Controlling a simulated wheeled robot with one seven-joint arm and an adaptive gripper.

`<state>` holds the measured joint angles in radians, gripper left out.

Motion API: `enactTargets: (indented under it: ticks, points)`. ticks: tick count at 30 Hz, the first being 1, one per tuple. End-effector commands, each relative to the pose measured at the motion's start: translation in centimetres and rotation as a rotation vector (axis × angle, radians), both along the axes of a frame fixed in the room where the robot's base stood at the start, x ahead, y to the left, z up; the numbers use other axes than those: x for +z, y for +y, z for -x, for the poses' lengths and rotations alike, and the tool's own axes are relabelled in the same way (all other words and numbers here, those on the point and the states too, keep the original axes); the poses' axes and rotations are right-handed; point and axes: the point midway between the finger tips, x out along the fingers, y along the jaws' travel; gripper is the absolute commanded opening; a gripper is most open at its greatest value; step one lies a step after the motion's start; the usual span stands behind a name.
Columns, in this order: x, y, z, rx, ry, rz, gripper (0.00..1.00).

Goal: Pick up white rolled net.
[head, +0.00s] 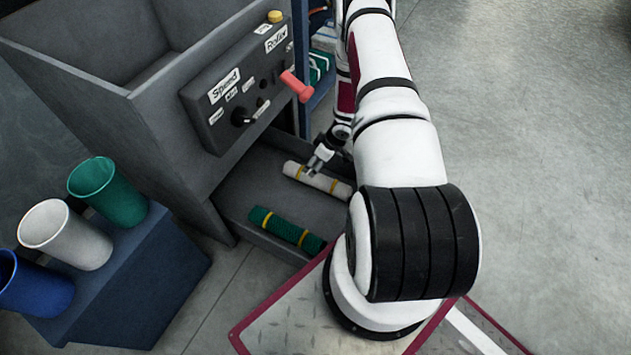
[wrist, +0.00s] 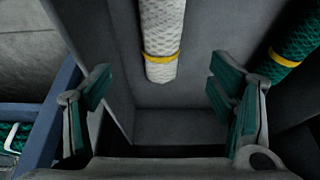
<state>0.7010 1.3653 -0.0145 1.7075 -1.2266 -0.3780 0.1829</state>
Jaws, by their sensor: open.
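The white rolled net (head: 316,180) lies in the grey tray of the machine, with yellow bands around it. In the wrist view the white rolled net (wrist: 162,28) comes down from the top edge, its banded end between and beyond the fingers.
A green rolled net (head: 287,229) lies beside the white one in the same tray (head: 247,183). The control panel (head: 240,85) with a red lever (head: 296,86) overhangs the tray. Green, white and blue cups (head: 66,234) stand at left. Open floor lies right.

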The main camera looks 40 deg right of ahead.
Motion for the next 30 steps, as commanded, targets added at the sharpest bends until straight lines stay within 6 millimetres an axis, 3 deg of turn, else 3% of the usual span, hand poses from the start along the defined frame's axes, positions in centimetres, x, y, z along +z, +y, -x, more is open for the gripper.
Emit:
enactTargets:
  ticks: [1, 7, 19, 30]
  points:
    - [-1.4, 0.2, -0.4, 0.001, 0.000, -0.001, 0.77]
    - [-4.6, 0.7, -1.7, 0.000, 0.000, 0.000, 0.77]
    - [-6.8, 0.9, -2.5, 0.000, 0.001, 0.001, 0.77]
    - [-10.8, 1.5, -3.8, 0.000, 0.001, 0.001, 0.77]
